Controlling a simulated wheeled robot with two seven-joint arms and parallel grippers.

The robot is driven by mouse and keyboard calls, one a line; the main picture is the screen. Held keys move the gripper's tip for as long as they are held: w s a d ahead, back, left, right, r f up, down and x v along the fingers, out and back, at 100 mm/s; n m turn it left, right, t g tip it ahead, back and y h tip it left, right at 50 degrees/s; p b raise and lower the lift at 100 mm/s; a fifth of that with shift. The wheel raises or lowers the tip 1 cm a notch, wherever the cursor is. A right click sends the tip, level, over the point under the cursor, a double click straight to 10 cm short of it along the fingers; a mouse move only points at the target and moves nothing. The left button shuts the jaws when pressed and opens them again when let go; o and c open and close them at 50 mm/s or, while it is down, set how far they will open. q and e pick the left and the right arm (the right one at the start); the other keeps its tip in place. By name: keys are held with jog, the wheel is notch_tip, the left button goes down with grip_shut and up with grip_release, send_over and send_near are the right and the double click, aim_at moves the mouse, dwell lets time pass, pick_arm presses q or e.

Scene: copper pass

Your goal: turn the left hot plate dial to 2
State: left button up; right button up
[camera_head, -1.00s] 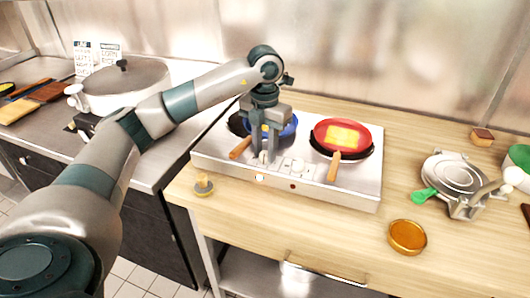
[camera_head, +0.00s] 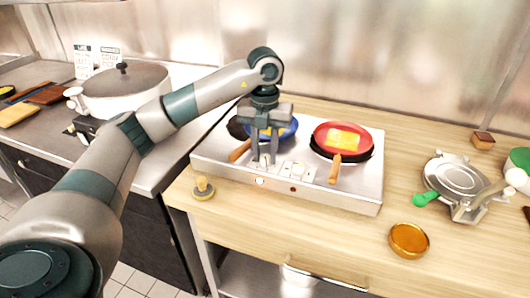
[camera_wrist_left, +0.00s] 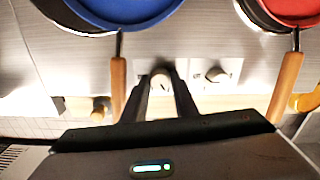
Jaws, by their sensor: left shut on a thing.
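The two-burner hot plate (camera_head: 350,197) stands on the wooden counter, with its dials along the front. My left gripper (camera_head: 265,160) points down at the left dial, in front of the blue pan (camera_head: 284,130). In the left wrist view, my left gripper (camera_wrist_left: 162,82) is shut on the left dial (camera_wrist_left: 162,73), with a finger on each side of it. The fingers partly hide this dial, and its setting cannot be read. The right dial (camera_wrist_left: 217,75) is free, beside the gripper. My right gripper is not in view.
A wooden pan handle (camera_wrist_left: 118,85) is close left of my fingers. The red pan (camera_head: 353,130) with yellow food sits on the right burner, its handle (camera_head: 335,172) pointing forward. A wooden-knobbed stamp (camera_head: 203,188) and an amber dish (camera_head: 408,240) are on the counter.

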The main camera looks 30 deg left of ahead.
aim_at(265, 156)
pick_arm(q)
jog(key=o, duration=1.1)
jog(key=shift+r, duration=0.1)
jog(key=shift+c, duration=0.2)
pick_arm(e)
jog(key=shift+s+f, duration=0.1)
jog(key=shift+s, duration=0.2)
pick_arm(q)
jog(key=shift+r, duration=0.35)
notch_tip(265, 156, up, 4)
jog(key=shift+r+b, duration=0.15)
jog(key=shift+b, duration=0.15)
notch_tip(265, 156, up, 12)
jog(key=shift+r, duration=0.15)
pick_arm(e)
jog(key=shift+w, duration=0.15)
